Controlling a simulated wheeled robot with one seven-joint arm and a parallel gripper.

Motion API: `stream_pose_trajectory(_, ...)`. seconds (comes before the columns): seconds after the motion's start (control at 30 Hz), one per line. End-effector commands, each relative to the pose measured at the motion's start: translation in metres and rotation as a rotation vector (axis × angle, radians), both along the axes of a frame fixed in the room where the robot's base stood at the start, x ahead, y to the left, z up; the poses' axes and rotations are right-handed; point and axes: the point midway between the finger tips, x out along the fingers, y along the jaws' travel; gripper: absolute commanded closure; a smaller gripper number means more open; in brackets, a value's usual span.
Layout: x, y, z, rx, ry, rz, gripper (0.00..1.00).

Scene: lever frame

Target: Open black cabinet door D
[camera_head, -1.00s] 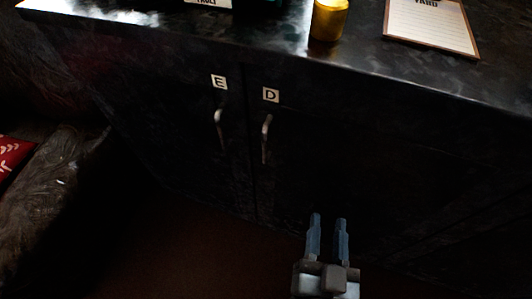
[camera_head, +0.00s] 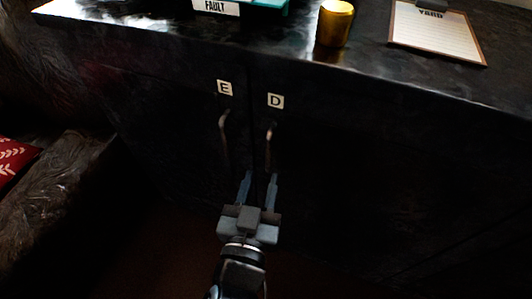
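The black cabinet door D (camera_head: 340,190) fills the middle right of the head view, marked by a white label D (camera_head: 275,101). Its slim vertical metal handle (camera_head: 270,145) is just below the label. My gripper (camera_head: 260,176) is below this handle, its two fingers apart and pointing up toward it. Nothing shows between the fingers. The fingertips appear close to the handle's lower end, but I cannot tell whether they touch it. The door looks closed.
Door E (camera_head: 170,130), with its label E (camera_head: 224,87) and handle (camera_head: 223,138), adjoins on the left. The cabinet top holds a gold cup (camera_head: 335,23), a clipboard (camera_head: 437,30) and a box labelled FAULT (camera_head: 216,8). A couch with a red cushion (camera_head: 14,160) stands at left.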

Motion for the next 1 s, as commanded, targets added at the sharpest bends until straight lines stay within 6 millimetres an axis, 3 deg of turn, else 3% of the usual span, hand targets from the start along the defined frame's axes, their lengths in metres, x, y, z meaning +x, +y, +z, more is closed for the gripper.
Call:
stream_pose_trajectory(0.5,0.066,-0.011,0.0,-0.002,0.0,-0.002,0.62)
stream_pose_trajectory(0.93,0.075,-0.012,0.0,-0.001,0.001,0.0,0.62)
stream_pose_trajectory(1.0,0.075,-0.012,0.0,-0.001,0.001,0.0,0.68)
